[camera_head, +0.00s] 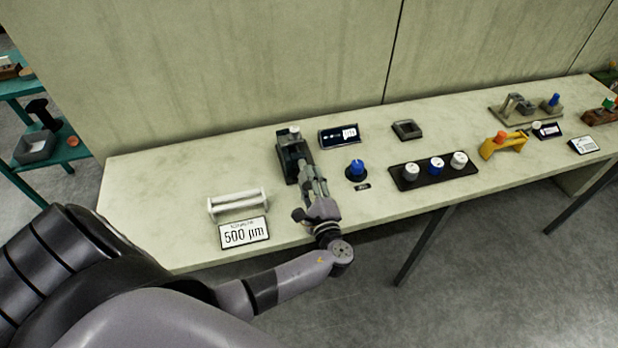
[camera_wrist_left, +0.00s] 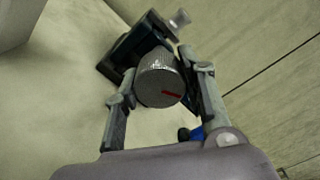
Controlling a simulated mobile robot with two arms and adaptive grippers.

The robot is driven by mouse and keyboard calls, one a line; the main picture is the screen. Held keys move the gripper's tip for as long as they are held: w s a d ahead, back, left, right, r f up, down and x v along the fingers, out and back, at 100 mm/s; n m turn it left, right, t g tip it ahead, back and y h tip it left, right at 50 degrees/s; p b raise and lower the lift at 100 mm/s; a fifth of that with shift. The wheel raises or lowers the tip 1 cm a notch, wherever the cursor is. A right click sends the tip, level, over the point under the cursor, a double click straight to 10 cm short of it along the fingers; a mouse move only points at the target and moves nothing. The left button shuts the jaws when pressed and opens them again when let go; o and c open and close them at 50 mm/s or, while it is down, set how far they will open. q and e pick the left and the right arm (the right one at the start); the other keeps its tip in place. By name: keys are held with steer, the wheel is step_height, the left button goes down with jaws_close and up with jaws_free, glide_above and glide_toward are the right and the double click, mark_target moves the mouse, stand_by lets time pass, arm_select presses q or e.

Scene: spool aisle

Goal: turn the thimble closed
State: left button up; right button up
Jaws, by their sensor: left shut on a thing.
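The thimble (camera_wrist_left: 160,80) is a grey knurled cylinder with a red mark on its end face, seen in the left wrist view. It sits on the front of a dark device (camera_head: 291,152) on the bench. My left gripper (camera_head: 312,180) reaches the device from the front. In the left wrist view its fingers (camera_wrist_left: 160,88) lie on both sides of the thimble, and it is shut on it. In the head view the thimble is hidden by the gripper. My right gripper is not in view.
A sign reading 500 µm (camera_head: 244,233) and a white spool rack (camera_head: 238,203) stand left of my gripper. A display (camera_head: 339,136), a blue knob (camera_head: 357,169) and a black tray (camera_head: 433,177) with several capped cylinders are to the right. The bench's left end is clear.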

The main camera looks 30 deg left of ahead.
arm_select(q)
steer(key=m+p, duration=0.2)
steer(key=m, duration=0.2)
steer(key=shift+m, duration=0.4)
steer(key=m+p, duration=0.2)
steer(key=m, duration=0.2)
steer(key=m+p, duration=0.3)
steer(key=m, duration=0.2)
steer(key=shift+m, duration=0.4)
steer(key=shift+s+f+m+p, duration=0.1)
steer(key=shift+m+p, duration=0.55)
steer(key=shift+m, duration=0.75)
steer(key=o, duration=1.2)
steer(key=shift+c, duration=0.2)
